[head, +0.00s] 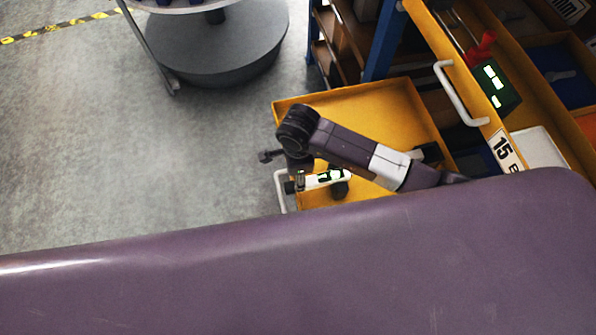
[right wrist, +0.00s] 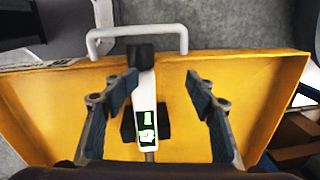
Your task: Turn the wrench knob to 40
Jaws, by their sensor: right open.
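The wrench (head: 325,179) has a white body with a lit green display and lies over the yellow drawer. In the right wrist view the wrench (right wrist: 146,98) points away from me, with a black cap-like end, apparently the knob (right wrist: 140,58), near the drawer handle. A black block sits under its middle. The display reading is too small to make out. My right gripper (right wrist: 161,80) is open, its blue-padded fingers on either side of the wrench, apart from it. In the head view my right arm hides part of the drawer. My left gripper is not in view.
The yellow drawer (head: 375,105) has a pale bar handle (right wrist: 95,45) at its front. A higher drawer at right has a handle (head: 458,95), a "15" label and a green box with a lit display (head: 502,90). A round grey base (head: 215,50) stands at back; floor at left is clear.

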